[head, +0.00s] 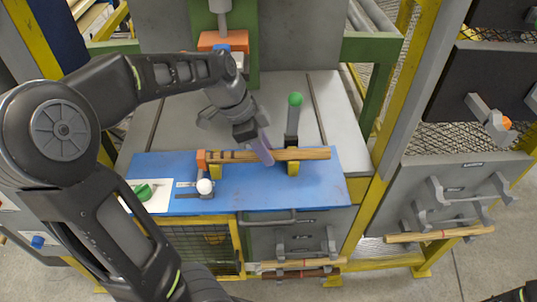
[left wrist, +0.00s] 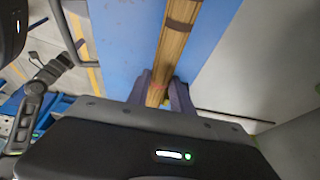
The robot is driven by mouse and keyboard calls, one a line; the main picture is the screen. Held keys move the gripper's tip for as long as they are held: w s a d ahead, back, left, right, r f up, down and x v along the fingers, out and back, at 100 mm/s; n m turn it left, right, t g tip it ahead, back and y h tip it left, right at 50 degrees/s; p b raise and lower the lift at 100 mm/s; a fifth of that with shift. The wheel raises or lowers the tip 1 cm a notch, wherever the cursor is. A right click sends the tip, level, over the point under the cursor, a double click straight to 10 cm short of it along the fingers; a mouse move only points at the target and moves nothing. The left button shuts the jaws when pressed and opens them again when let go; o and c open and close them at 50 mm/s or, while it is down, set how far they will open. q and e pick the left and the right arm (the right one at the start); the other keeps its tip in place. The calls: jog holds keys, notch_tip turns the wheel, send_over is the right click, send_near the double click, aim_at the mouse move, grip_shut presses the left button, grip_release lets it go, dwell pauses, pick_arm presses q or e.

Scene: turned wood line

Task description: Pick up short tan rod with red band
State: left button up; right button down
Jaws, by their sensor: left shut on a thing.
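A tan-brown rod with dark bands (head: 305,154) lies level across two yellow supports on the blue bench top. My left gripper (head: 262,150) is shut around its middle from above. In the left wrist view the rod (left wrist: 175,42) runs between the two fingers (left wrist: 160,92), with a faint reddish mark close to them. A tan rod with a red band (head: 440,235) rests on grey hooks at the right. Another tan rod with a red mark (head: 300,263) lies on a lower front rack.
The blue bench top (head: 290,195) is clear in front.

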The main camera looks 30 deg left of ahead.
aim_at(273, 153)
pick_arm(q)
jog(key=shift+r, duration=0.1)
grip_shut()
jog(key=shift+r, duration=0.75)
jog(key=shift+s+d+r+b, duration=0.1)
jog(key=shift+r+b, duration=0.15)
jog(key=shift+r, duration=0.2)
jog(key=shift+s+d+r+b, duration=0.1)
jog(key=shift+r+b, duration=0.15)
jog(key=shift+r, duration=0.2)
jog(key=s+d+b, duration=0.3)
jog(key=s+d, duration=0.7)
jog(key=s, duration=0.4)
jog(key=shift+d, duration=0.3)
jog(key=shift+w, duration=0.1)
